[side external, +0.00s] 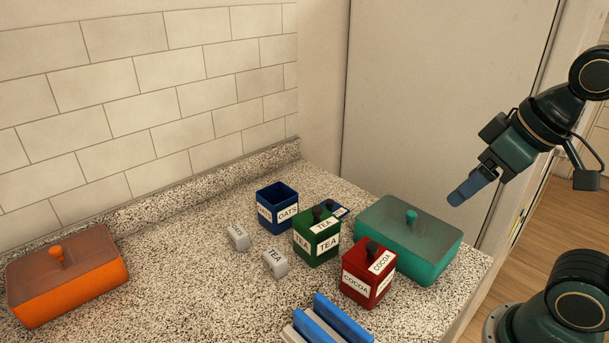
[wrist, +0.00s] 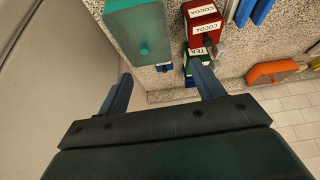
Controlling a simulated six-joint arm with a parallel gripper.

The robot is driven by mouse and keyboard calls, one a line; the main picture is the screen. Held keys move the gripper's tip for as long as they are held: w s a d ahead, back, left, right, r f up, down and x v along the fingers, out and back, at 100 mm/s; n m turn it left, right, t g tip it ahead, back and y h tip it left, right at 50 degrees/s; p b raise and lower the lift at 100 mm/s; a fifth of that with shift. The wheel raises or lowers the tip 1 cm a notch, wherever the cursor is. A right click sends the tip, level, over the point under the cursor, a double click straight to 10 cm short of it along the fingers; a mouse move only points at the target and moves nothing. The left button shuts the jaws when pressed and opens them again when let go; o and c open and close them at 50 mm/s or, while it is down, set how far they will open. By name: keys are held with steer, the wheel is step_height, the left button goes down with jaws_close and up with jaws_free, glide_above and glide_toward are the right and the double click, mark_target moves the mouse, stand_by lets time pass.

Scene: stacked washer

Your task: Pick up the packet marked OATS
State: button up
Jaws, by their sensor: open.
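Two small pale grey packets lie on the speckled counter in the side view. The left packet (side external: 237,236) has small lettering that looks like OATS but is hard to read. The nearer packet (side external: 276,264) reads TEA. The blue OATS canister (side external: 265,215) stands without its lid, just right of the left packet. A blue lid (side external: 341,211) lies behind the green canister, partly hidden. My gripper (side external: 470,188) is open and empty, high at the right above the teal box, far from the packets.
The green TEA canister (side external: 316,245) and red COCOA canister (side external: 368,277) are lidded, right of the packets. A lidded teal box (side external: 440,253) stands at the right, a lidded orange box (side external: 95,282) at the left. Blue bars (side external: 342,318) lie in front. The counter between orange box and packets is clear.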

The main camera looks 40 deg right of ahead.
steer(key=w+a+r+n+g, duration=0.15)
steer(key=w+r+n, duration=0.3)
steer(key=w, duration=0.45)
steer(key=n+g, duration=0.4)
steer(key=n, duration=0.8)
glide_above(235, 231)
step_height(235, 231, down, 11)
steer(key=shift+d+f, duration=0.1)
steer(key=shift+f, duration=0.1)
steer(key=shift+f, duration=0.1)
steer(key=shift+f, duration=4.2)
steer(key=shift+f, duration=2.6)
